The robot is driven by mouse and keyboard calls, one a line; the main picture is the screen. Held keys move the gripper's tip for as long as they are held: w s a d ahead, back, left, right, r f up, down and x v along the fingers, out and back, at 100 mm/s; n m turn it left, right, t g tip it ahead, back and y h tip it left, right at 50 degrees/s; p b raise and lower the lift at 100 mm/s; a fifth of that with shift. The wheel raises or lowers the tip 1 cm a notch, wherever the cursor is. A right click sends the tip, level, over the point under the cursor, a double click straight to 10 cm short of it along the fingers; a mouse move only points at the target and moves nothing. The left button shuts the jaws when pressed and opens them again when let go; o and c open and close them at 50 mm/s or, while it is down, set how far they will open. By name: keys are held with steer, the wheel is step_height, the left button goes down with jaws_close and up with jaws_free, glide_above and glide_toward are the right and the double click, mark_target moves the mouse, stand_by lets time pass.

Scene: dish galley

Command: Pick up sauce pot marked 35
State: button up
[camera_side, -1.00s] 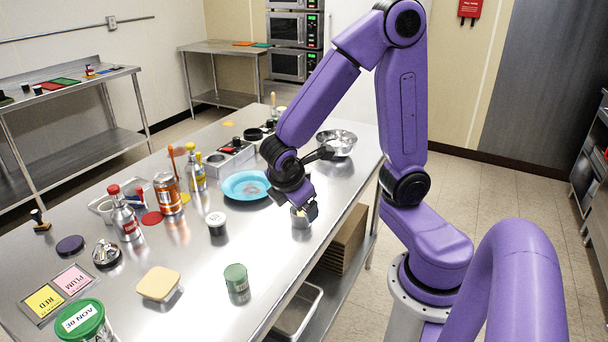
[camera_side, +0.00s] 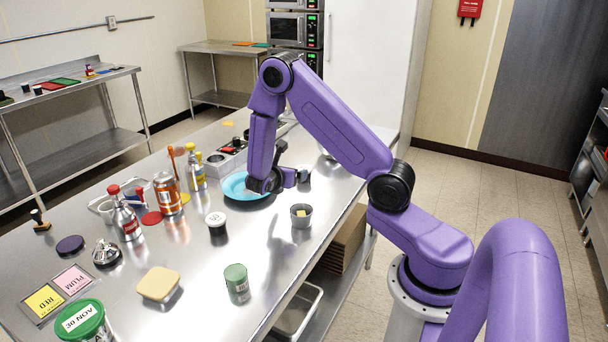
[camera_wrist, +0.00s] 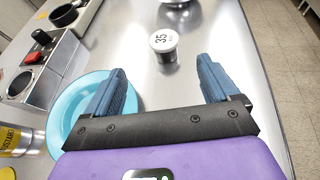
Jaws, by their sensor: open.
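The sauce pot marked 35 (camera_wrist: 163,42) is dark with a white lid, and the number reads on the lid in the wrist view. It stands upright on the steel counter, ahead of my gripper (camera_wrist: 162,74) and between the lines of its two fingers, not touching them. In the side view the pot (camera_side: 304,173) shows only in part, just right of my gripper (camera_side: 290,180). My gripper is open, with nothing between its fingers. A similar white-lidded dark pot (camera_side: 216,222) stands nearer the side camera; its marking is not readable.
A blue plate (camera_wrist: 60,111) lies just left of my gripper. A steel bowl (camera_wrist: 176,3) is beyond the pot. A steel caddy (camera_wrist: 45,70) is at the left. The counter around the pot is clear.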

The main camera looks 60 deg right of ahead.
glide_toward(305, 166)
steer(key=x, duration=0.5)
steer(key=shift+w+d+f, duration=0.1)
steer(key=shift+w+f, duration=0.15)
steer(key=shift+f, duration=0.05)
steer(key=shift+s+f+x, duration=0.1)
steer(key=shift+s+x, duration=0.05)
steer(key=shift+x, duration=1.15)
steer(key=shift+s+f+x, duration=0.1)
steer(key=shift+s+x, duration=0.05)
steer(key=shift+x, duration=1.15)
steer(key=c, duration=1.2)
